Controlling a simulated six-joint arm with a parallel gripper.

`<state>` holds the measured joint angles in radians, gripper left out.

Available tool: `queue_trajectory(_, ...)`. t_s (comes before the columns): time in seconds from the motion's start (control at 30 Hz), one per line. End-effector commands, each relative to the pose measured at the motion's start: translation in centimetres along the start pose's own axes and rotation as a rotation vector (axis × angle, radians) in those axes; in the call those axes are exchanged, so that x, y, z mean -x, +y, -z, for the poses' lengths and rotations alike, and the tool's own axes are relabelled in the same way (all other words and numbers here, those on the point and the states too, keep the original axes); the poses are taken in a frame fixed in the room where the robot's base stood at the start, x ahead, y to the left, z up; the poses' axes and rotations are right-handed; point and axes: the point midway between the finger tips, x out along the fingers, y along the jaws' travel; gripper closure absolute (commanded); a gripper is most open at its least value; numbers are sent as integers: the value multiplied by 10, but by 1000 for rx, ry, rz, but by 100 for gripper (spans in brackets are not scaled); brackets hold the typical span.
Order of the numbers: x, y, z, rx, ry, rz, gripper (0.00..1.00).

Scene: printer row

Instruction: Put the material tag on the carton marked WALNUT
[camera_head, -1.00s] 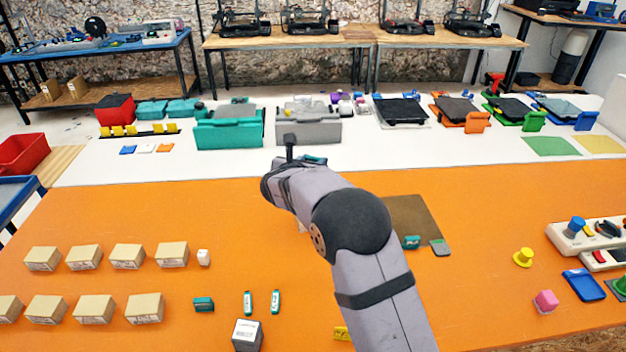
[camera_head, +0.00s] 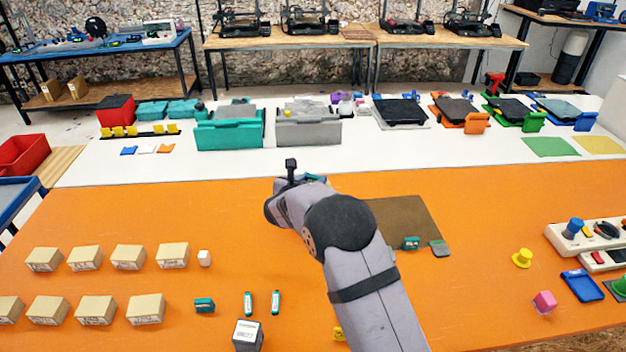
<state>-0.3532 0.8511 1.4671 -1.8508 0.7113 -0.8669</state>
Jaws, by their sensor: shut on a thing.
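Several tan cartons stand in two rows at the left of the orange table; a back-row one (camera_head: 172,255) and a front-row one (camera_head: 146,308) are at the right ends. Their front labels are too small to read, so I cannot tell which says WALNUT. My gripper (camera_head: 287,205) is above the table's middle, right of and beyond the cartons. Its jaws are hidden behind my own arm. A small teal edge (camera_head: 313,177) shows just past the gripper and seems to be the held material tag, mostly hidden.
A white cube (camera_head: 204,258), teal block (camera_head: 204,305), two teal-and-white sticks (camera_head: 248,302) and a dark grey box (camera_head: 248,335) lie right of the cartons. A brown mat (camera_head: 410,220) lies right of the gripper. Orange table between gripper and cartons is mostly clear.

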Motion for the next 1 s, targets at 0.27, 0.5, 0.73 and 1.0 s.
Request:
queue_trajectory(0.27, -1, 0, 2, -1, 0, 0, 52)
queue_trajectory(0.5, -1, 0, 2, 0, 0, 0, 48)
queue_trajectory(0.73, 1, 0, -2, 0, 0, 0, 48)
queue_trajectory(1.0, 29, 1, 1, -1, -2, -3, 48)
